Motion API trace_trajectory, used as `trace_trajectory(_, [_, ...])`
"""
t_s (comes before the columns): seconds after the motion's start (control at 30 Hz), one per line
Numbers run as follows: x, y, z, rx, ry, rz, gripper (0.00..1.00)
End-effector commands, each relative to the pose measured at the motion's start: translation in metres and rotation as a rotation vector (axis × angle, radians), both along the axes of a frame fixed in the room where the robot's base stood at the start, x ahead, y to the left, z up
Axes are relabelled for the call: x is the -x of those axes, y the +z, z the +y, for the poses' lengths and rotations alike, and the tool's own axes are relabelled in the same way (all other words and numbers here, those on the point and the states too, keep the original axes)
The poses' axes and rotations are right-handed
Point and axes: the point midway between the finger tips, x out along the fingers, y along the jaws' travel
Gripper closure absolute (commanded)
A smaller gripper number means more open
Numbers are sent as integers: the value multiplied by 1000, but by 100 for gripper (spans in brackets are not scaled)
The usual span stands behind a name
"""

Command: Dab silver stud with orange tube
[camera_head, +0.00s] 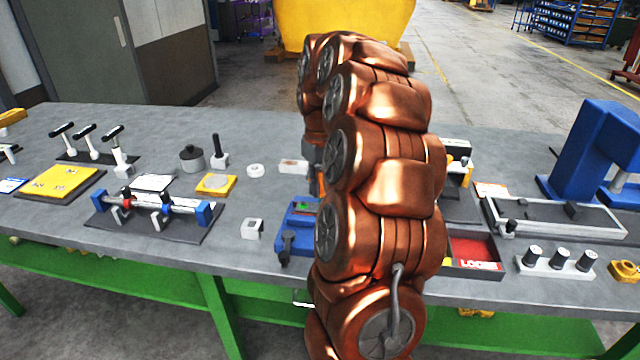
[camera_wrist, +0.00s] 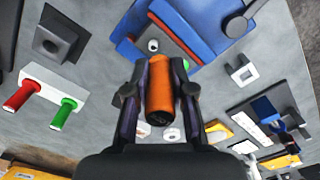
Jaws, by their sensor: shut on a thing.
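In the wrist view my gripper (camera_wrist: 158,72) is shut on the orange tube (camera_wrist: 160,100), with one dark finger on each side. A small round silver piece (camera_wrist: 153,46), which looks like the silver stud, is beyond the fingertips by a grey and green patch of a blue fixture (camera_wrist: 205,35). I see a gap in the picture between tube and stud, but cannot tell their height apart. In the head view the blue fixture (camera_head: 284,246) is partly hidden behind my copper-coloured arm. Only a sliver of orange (camera_head: 321,183) shows there, and the gripper is mostly hidden.
A white block with a red and a green handle (camera_wrist: 45,95) lies left in the wrist view. A small white notched block (camera_head: 252,229) is left of the fixture. A red-lined tray (camera_head: 474,250) is right of my arm. Clamps and plates stand along the grey bench (camera_head: 150,265).

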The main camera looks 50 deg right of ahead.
Motion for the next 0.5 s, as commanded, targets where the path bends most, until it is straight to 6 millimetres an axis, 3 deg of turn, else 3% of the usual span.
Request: trace_trajectory(0.5, [0,-5,0,0,0,0,100])
